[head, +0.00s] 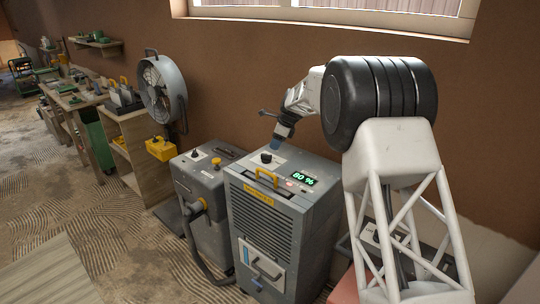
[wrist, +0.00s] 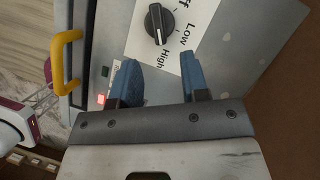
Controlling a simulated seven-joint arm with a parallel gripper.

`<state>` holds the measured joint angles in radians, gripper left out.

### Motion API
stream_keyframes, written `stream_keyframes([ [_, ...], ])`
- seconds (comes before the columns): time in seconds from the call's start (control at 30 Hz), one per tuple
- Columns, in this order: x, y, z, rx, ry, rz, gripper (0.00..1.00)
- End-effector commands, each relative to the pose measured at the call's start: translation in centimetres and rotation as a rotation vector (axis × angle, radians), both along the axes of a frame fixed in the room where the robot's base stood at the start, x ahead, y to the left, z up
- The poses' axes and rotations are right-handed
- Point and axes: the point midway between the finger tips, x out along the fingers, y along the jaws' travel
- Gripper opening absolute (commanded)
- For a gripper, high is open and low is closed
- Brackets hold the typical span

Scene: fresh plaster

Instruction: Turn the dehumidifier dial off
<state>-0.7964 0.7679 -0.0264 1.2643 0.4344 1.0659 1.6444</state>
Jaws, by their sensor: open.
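The dehumidifier (head: 315,235) is a grey cabinet with a louvred front and a lit green "80 %" display (head: 303,179) on top. Its black dial (head: 266,157) is on a white label on the top panel. In the wrist view the dial (wrist: 158,24) has a pale line across it; "High", "Low" and a partly cut-off "ff" surround it. I cannot tell for sure which word the line marks. My gripper (head: 277,144) is just above the dial. In the wrist view its blue fingers (wrist: 159,63) are open and empty, with the dial beyond their tips.
A yellow handle (head: 266,178) stands up from the cabinet top, also in the wrist view (wrist: 60,62). Another grey machine (head: 196,187) with a hose is close on the left. A fan (head: 163,88) and shelves stand further back, by the brown wall.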

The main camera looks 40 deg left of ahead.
Motion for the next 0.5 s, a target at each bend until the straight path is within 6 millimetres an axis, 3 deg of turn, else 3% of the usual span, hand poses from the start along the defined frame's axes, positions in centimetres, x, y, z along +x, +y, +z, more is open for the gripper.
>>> stream_keyframes([
  [0.5, -1.1, 1.9, -5.3, -0.001, 0.002, 0.001, 0.41],
])
